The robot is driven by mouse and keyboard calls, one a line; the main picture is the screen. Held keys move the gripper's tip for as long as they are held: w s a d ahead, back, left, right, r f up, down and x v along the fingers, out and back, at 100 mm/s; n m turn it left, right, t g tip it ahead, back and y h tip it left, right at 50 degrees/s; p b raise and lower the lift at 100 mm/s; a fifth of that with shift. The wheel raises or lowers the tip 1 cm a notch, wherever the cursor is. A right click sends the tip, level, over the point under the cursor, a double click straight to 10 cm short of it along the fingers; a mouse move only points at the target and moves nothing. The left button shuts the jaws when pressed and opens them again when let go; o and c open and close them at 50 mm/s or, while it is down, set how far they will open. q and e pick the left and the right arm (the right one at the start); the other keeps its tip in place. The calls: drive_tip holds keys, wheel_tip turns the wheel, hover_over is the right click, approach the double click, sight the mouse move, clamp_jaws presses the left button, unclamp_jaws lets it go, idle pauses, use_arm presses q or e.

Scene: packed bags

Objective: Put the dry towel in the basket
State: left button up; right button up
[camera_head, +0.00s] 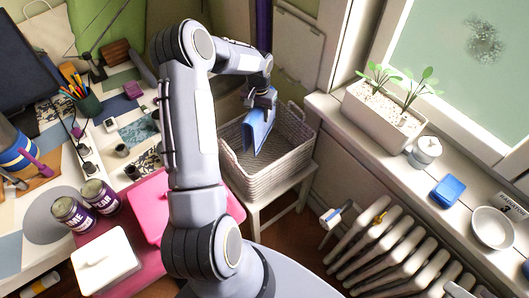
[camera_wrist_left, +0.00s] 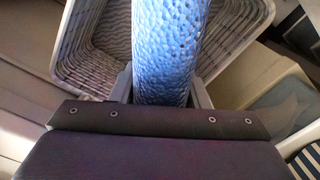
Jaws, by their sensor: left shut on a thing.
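A blue towel (camera_head: 257,132) hangs from my left gripper (camera_head: 262,98), which is shut on its upper end. The towel hangs over the opening of a white woven basket (camera_head: 262,186), and its lower part reaches below the level of the far rim. I cannot tell whether it touches the basket floor. In the left wrist view the towel (camera_wrist_left: 165,45) is dimpled and held between the fingers (camera_wrist_left: 162,92), with the basket wall (camera_wrist_left: 95,45) behind it. My right gripper is not in view.
The basket stands on a white stool (camera_head: 262,212). A radiator (camera_head: 385,250) and a windowsill with a planter (camera_head: 383,118), a blue item (camera_head: 447,191) and a bowl (camera_head: 493,228) are on the right.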

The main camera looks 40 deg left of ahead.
use_arm(q)
drive_tip(key=o, duration=1.2)
drive_tip(key=shift+o, duration=0.2)
drive_tip(key=shift+r+b, duration=0.45)
drive_tip(key=shift+r, duration=3.5)
drive_tip(key=shift+r, duration=0.1)
drive_tip(key=s+d+r+t+h, duration=0.1)
drive_tip(key=s+d+r+t, duration=0.2)
drive_tip(key=s+d+r, duration=1)
drive_tip(key=s+d+t+h, duration=0.1)
drive_tip(key=s+d, duration=0.3)
drive_tip(key=s, duration=0.3)
drive_tip(key=s+d+f+m+t+h, duration=0.1)
drive_tip(key=s+d, duration=0.4)
drive_tip(key=s, duration=0.2)
drive_tip(key=shift+s+d+t+h, duration=0.25)
drive_tip(key=shift+s+t+h, duration=0.05)
drive_tip(key=shift+h, duration=0.1)
